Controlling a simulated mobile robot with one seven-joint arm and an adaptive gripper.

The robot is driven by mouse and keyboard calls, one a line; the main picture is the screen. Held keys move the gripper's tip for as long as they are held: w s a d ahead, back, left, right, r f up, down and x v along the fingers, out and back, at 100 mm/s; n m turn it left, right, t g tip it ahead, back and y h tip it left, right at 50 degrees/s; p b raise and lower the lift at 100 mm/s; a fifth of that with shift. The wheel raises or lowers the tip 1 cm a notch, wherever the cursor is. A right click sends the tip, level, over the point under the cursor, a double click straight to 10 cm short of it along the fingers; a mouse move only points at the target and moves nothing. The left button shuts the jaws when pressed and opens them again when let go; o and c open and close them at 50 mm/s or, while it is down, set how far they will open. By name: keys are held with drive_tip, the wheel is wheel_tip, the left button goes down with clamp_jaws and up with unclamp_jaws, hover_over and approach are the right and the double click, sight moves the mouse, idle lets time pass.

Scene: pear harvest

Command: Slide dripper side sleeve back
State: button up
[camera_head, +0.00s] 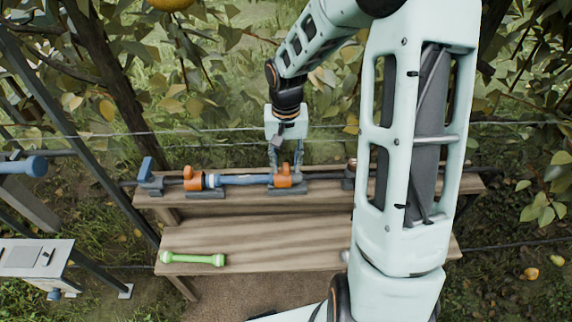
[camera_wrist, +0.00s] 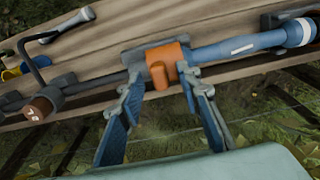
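On the back shelf of the wooden bench, a blue tube (camera_head: 238,179) lies along a dark line between two orange sleeves. The right orange sleeve (camera_head: 290,178), with a short stub, sits on a grey holder. It also shows in the wrist view (camera_wrist: 160,70), beside one end of the blue tube (camera_wrist: 235,48). The left orange sleeve (camera_head: 193,178) sits at the tube's other end. My gripper (camera_head: 285,160) points down at the right sleeve. In the wrist view my gripper (camera_wrist: 160,88) has its fingers apart, one on each side of the sleeve; contact is unclear.
A green tool (camera_head: 193,259) lies on the front shelf (camera_head: 250,240). A brown-ended fitting (camera_wrist: 40,106) sits farther along the line. My arm hides the bench's right part in the head view.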

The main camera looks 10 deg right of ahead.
drive_tip(key=shift+f, duration=0.25)
clamp_jaws()
